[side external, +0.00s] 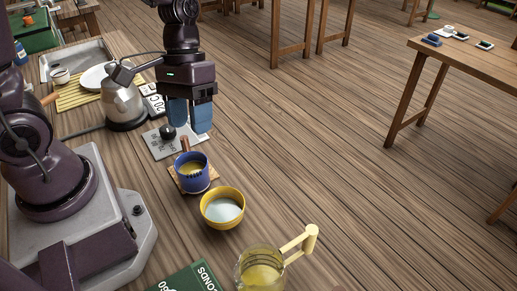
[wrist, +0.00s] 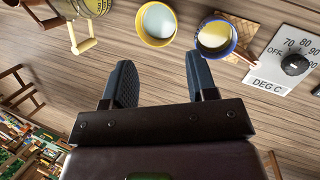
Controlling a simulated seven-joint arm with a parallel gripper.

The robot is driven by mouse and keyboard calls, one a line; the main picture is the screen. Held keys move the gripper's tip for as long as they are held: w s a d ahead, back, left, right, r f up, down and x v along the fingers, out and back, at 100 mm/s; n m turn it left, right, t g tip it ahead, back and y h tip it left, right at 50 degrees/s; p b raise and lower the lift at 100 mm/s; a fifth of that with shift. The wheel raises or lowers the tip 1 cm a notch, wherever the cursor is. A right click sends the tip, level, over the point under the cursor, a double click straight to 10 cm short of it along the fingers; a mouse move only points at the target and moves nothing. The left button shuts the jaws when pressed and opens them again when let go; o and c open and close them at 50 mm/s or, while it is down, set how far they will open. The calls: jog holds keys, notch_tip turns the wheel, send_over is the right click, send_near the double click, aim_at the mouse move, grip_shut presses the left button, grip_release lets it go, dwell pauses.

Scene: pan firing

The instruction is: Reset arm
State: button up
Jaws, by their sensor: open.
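My gripper (side external: 190,120) hangs in the air with its two blue fingers pointing down, above and behind the blue pot. The fingers are apart and nothing shows between them. In the wrist view my gripper (wrist: 160,62) also shows open, with bare wooden surface between the fingers. The blue pot (side external: 202,184) with a brown handle sits on a small wooden board and holds something pale yellow; it also shows in the wrist view (wrist: 232,45). The gripper looks apart from it.
A yellow bowl (side external: 223,222) with pale contents and a glass jug (side external: 245,268) stand in front. A dial plate (side external: 160,148) and a metal kettle (side external: 122,102) stand to the left. A green box (side external: 190,281) lies at the front edge.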

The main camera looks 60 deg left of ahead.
jog(key=s+a+r+m+t+y, duration=0.1)
jog(key=s+r+t, duration=0.1)
jog(key=r, duration=0.4)
jog(key=s+a+r+m+t+y, duration=0.2)
jog(key=r+t, duration=0.3)
jog(key=r, duration=0.1)
jog(key=shift+a+r+m, duration=0.15)
jog(key=shift+r+m, duration=0.15)
jog(key=shift+r, duration=0.1)
